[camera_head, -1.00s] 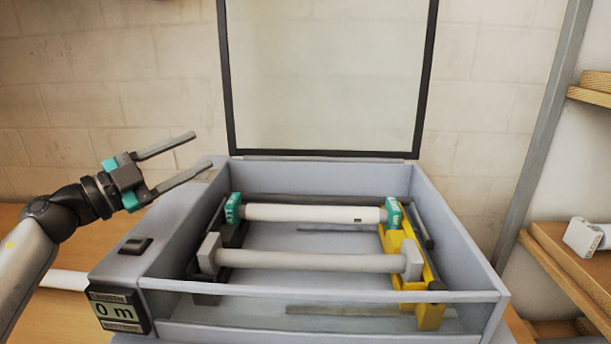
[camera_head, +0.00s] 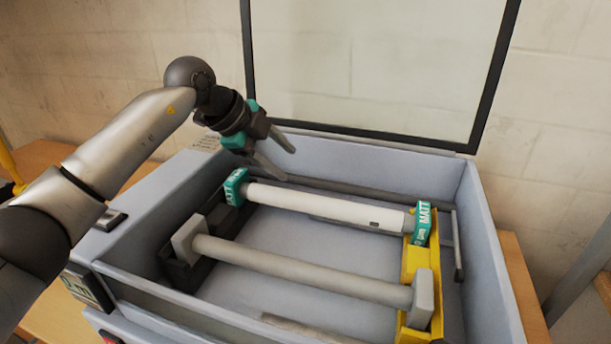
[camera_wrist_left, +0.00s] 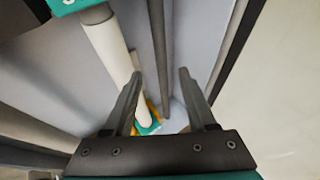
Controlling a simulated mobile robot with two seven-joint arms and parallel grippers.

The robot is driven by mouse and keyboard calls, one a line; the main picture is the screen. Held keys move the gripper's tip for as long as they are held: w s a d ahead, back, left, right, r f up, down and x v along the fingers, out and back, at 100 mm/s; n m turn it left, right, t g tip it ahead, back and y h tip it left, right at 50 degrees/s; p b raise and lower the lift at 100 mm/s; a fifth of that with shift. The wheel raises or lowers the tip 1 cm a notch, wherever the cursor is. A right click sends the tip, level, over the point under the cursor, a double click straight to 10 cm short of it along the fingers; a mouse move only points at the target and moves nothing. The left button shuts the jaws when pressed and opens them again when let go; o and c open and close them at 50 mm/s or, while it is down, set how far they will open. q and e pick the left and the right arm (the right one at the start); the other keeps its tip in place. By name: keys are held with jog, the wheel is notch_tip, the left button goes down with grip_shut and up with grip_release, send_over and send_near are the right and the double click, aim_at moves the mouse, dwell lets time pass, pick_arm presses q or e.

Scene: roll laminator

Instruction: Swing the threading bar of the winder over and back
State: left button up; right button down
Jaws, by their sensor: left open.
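The threading bar (camera_head: 390,195) is a thin dark grey rod along the back inside the open grey winder (camera_head: 497,255). At its right end an arm (camera_head: 457,245) bends toward the front. My left gripper (camera_head: 287,164) is open, above the back left of the winder, its fingers pointing down and right near the bar's left part. In the left wrist view the bar (camera_wrist_left: 158,45) runs between the two open fingers (camera_wrist_left: 160,74). I cannot tell how far below the fingertips it lies. The bar's left end is hidden. My right gripper is not in view.
A white roll with teal end caps (camera_head: 330,208) lies just in front of the bar. A grey roller (camera_head: 300,272) lies nearer, with a yellow bracket (camera_head: 415,262) at the right. The raised clear lid (camera_head: 375,65) stands behind. The winder's floor is mostly clear.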

aim_at(308, 180)
pick_arm(q)
jog(key=x, duration=0.8)
jog(key=shift+d+f, duration=0.1)
jog(key=shift+d, duration=0.05)
jog(key=shift+c, duration=0.2)
grip_shut()
dwell(0.9)
